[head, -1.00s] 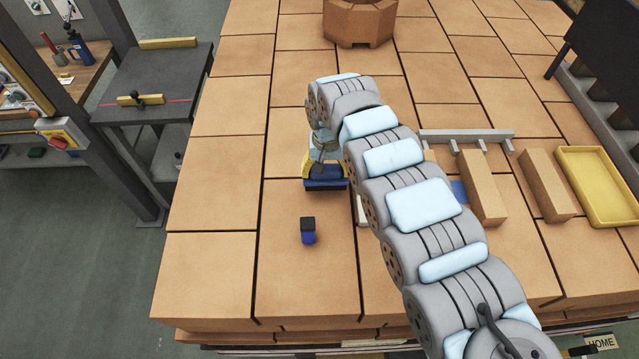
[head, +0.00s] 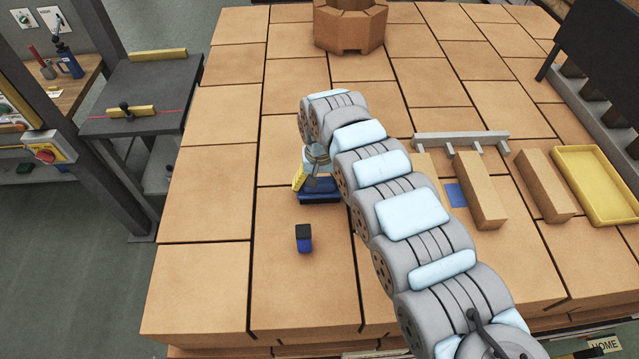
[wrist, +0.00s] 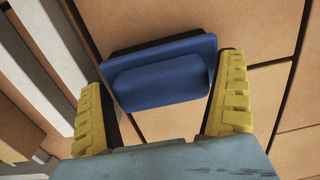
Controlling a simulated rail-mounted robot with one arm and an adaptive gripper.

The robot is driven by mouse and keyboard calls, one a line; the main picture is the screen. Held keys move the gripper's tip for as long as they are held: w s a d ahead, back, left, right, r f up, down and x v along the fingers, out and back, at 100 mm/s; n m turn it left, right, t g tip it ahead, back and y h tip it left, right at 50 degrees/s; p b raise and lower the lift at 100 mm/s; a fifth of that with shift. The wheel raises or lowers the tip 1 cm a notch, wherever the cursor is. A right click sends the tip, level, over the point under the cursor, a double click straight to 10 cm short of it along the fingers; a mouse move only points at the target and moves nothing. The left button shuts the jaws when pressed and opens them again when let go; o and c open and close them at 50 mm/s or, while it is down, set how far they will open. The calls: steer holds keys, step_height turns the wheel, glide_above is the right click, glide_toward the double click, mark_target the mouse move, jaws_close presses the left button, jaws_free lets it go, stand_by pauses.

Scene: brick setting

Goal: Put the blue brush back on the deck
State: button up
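The blue brush (head: 322,194) sits on the brick deck (head: 208,212), under the end of my arm in the head view. The wrist view shows its blue block (wrist: 160,85), with a raised blue grip and a dark edge along the far side. My gripper (wrist: 165,85) has two yellow ridged fingers, spread wide on either side of the brush. No firm contact with the brush shows. In the head view my gripper (head: 303,178) is just above and beside the brush, and my arm hides part of this area.
A small blue and black block (head: 304,238) stands in front of the brush. To the right are a blue patch (head: 456,195), loose bricks (head: 478,192), a grey rail (head: 461,140) and a yellow tray (head: 593,186). An octagonal brick ring (head: 350,28) stands at the back. The left deck is clear.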

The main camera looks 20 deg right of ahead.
steer(key=shift+r, duration=0.1)
step_height(320, 180, up, 12)
steer(key=b, duration=0.1)
stand_by(0.6)
stand_by(0.4)
